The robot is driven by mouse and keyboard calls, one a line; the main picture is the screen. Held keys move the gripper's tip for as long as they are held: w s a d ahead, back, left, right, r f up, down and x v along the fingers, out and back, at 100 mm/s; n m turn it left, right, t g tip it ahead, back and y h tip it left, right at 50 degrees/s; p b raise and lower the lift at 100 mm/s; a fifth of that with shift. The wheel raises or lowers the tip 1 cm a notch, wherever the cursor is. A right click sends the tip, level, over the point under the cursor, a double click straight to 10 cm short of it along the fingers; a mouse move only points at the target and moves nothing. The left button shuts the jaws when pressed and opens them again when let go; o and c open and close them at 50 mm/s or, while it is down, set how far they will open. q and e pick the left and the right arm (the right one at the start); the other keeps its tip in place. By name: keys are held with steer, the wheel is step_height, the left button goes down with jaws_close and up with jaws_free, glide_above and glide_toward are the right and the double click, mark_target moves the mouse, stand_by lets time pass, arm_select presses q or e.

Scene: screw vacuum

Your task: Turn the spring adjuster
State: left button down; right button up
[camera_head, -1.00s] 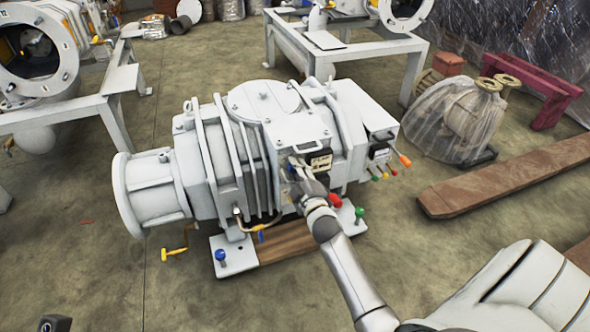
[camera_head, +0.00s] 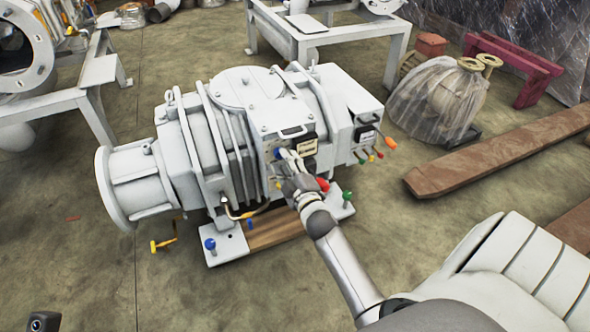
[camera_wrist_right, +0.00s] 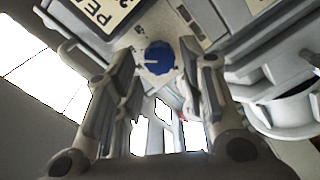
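The vacuum pump (camera_head: 230,80) is a large light-grey machine on the floor. A round blue knob (camera_wrist_right: 158,58), likely the spring adjuster, is on its grey panel in the right wrist view. My right gripper (camera_head: 288,165) is at the front of the pump, beside its label plate. In the wrist view, the right gripper (camera_wrist_right: 157,65) is open, with one finger on each side of the blue knob. I see a gap on both sides and no clear contact. In the head view the gripper hides much of the panel. My left gripper is not in view.
A red handle (camera_head: 323,184) and a green knob (camera_head: 347,196) are close to my right gripper. Small coloured levers (camera_head: 379,154) stick out farther right. Rusty beams (camera_head: 500,150) and a plastic-wrapped part (camera_head: 437,103) are at the right. The left floor is mostly clear.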

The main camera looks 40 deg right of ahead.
steer(key=v, duration=0.8)
steer(key=shift+s, duration=0.35)
